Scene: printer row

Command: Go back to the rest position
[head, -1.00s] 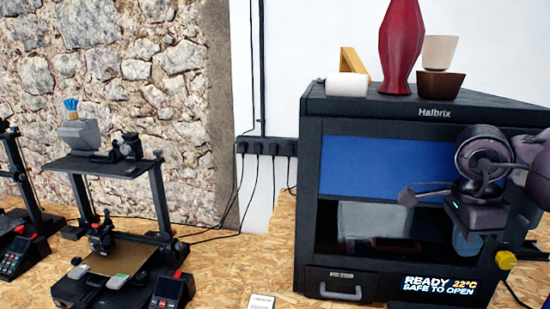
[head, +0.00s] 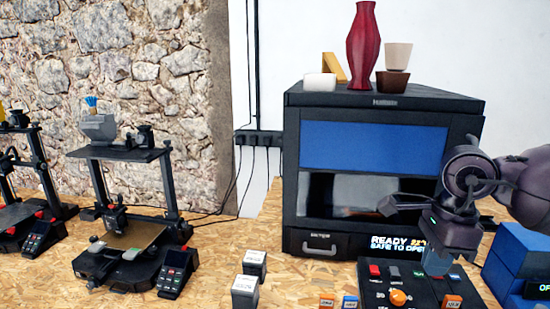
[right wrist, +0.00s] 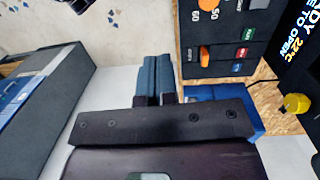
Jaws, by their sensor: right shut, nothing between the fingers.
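My right gripper (head: 435,262) hangs in front of the black enclosed printer (head: 380,165), over the dark control panel (head: 375,292) on the bench. In the right wrist view its two blue-grey fingers (right wrist: 154,76) lie side by side, shut and empty. The arm comes in from the right and hides the printer's lower right corner and part of its READY display. My left gripper is not in view.
A blue box (head: 525,250) sits at the right. Two small boxes, one here (head: 244,292), stand in front. An open-frame printer (head: 125,245) is at left.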

